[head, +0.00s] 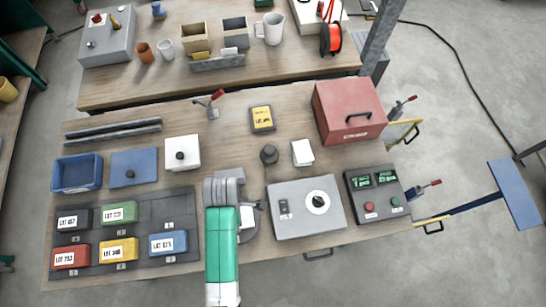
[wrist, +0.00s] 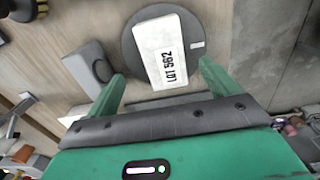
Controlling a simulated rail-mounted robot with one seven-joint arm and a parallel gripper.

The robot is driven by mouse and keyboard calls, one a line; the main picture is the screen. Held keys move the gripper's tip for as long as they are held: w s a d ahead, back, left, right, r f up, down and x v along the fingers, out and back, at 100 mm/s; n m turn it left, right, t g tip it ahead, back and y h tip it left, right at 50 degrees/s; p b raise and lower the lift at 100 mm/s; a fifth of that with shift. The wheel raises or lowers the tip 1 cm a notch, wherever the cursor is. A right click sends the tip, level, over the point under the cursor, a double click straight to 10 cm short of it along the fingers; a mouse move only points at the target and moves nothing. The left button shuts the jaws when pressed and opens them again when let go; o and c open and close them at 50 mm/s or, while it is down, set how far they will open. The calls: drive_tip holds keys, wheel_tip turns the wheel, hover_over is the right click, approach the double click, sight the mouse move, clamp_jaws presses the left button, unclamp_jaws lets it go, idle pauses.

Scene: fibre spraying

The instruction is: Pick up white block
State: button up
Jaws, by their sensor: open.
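A white block labelled LOT 562 (wrist: 163,52) lies on a dark round plate (wrist: 132,52) in the wrist view. My gripper (wrist: 162,72) is open, with one green finger on each side of the block's near end. I cannot tell whether the fingers touch it or how high they are above it. In the head view the white block (head: 246,209) and the round plate (head: 250,231) show only in part, just right of my arm, which hides the rest.
A grey box with a dial (head: 318,201) stands right of the plate. A dark tray (head: 183,209) with several coloured lot blocks is to the left. A black knob (head: 269,154) and a small white box (head: 302,152) stand behind. The table's front edge is close.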

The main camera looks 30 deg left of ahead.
drive_tip(key=shift+s+f, duration=0.2)
drive_tip(key=shift+s, duration=0.05)
drive_tip(key=shift+s+a+f, duration=0.1)
drive_tip(key=shift+a, duration=0.05)
drive_tip(key=shift+s+a+f, duration=0.15)
drive_tip(key=shift+a+f, duration=0.05)
drive_tip(key=shift+f, duration=3.5)
drive_tip(key=c, duration=1.5)
drive_tip(key=shift+o, duration=0.2)
